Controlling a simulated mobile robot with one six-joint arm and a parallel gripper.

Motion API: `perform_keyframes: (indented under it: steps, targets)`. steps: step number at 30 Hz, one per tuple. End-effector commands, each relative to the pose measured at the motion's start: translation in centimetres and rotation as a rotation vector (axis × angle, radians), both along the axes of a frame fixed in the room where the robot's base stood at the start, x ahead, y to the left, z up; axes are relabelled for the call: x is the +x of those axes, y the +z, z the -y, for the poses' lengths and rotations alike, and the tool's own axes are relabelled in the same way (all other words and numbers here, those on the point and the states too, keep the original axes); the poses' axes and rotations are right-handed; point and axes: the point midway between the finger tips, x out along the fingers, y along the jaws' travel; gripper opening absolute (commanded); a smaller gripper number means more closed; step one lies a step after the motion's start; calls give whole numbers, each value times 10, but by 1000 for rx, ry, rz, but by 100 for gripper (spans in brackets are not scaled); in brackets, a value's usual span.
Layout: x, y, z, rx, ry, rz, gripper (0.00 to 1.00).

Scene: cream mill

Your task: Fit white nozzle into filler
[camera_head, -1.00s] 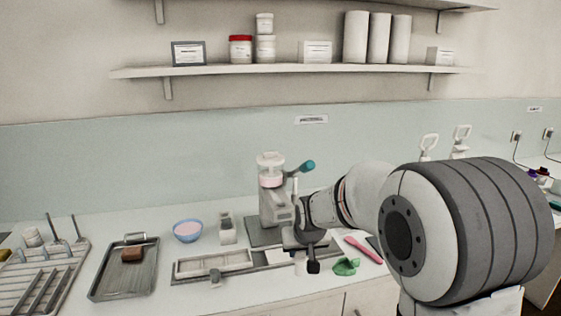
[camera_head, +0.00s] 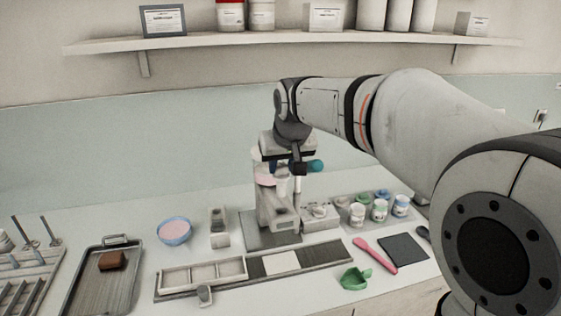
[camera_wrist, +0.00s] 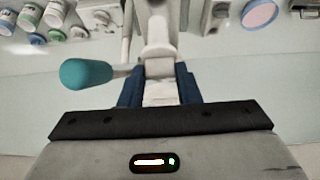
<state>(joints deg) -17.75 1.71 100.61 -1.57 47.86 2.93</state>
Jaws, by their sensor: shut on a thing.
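The filler (camera_head: 273,208) is a pale grey machine on a dark base, with pink matter in its top and a teal-knobbed lever (camera_head: 316,166). My gripper (camera_head: 285,167) is above and in front of its upper part, partly hiding it. In the wrist view its blue fingers (camera_wrist: 159,76) are shut on a white piece, which looks like the white nozzle (camera_wrist: 160,94). The lever's teal knob (camera_wrist: 86,74) is close beside the fingers. The nozzle's lower end and any contact with the filler cannot be made out.
A mold strip (camera_head: 205,274) lies in front of the filler. A blue bowl (camera_head: 174,231) and a metal tray (camera_head: 103,285) are to the left. Several jars (camera_head: 379,210), a pink spatula (camera_head: 375,255) and a green item (camera_head: 355,279) are to the right. A wall shelf (camera_head: 300,38) runs above.

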Motion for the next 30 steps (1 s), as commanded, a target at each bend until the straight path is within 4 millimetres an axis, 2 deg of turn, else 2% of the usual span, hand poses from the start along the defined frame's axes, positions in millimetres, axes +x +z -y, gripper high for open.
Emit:
perform_keyframes:
  steps: [30]
  targets:
    - [-1,-52,-2,-1,4,-1,0]
